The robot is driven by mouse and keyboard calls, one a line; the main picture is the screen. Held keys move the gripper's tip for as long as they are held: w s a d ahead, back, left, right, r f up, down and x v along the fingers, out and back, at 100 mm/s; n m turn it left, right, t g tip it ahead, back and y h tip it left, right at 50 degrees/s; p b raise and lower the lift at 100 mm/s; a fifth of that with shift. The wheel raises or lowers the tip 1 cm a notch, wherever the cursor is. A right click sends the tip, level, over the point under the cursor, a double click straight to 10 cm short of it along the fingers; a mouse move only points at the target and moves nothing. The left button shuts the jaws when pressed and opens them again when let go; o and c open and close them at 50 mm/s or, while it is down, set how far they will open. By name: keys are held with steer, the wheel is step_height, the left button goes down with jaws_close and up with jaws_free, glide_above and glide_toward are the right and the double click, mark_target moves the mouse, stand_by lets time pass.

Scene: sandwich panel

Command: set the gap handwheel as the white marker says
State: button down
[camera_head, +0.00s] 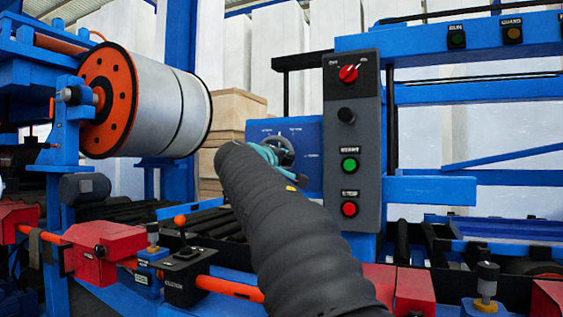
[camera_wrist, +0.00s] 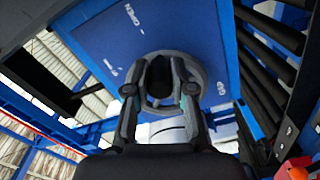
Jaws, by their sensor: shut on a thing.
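The gap handwheel (camera_head: 288,146) is a grey ring on a blue panel (camera_head: 258,127), partly hidden behind my arm and gripper in the head view. In the wrist view the handwheel (camera_wrist: 202,72) faces me, with a dark middle. My gripper (camera_wrist: 160,92) has one finger on each side of that middle and is shut on the handwheel. It also shows in the head view (camera_head: 268,153), end-on to the wheel. Small white labels stand around the wheel on the panel. A thin white mark shows just above the wheel. Which label the wheel points to cannot be told.
A grey control box (camera_head: 352,220) with a red knob, a green button and a red button stands close to the right of the wheel. A large white roll (camera_head: 165,105) hangs at left. Black rollers (camera_wrist: 270,85) lie beside the panel in the wrist view.

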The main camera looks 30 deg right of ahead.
steer(key=n, duration=0.1)
steer(key=r+n, duration=0.1)
steer(key=shift+s+d+r+n+p, duration=0.1)
steer(key=shift+r+n+p, duration=0.15)
steer(key=shift+n+p, duration=0.05)
steer(key=shift+r+n, duration=0.25)
steer(key=shift+n, duration=0.45)
steer(key=shift+r+n, duration=0.25)
steer(key=shift+n, duration=0.45)
steer(key=c, duration=1)
jaws_free()
steer(key=v, duration=1.2)
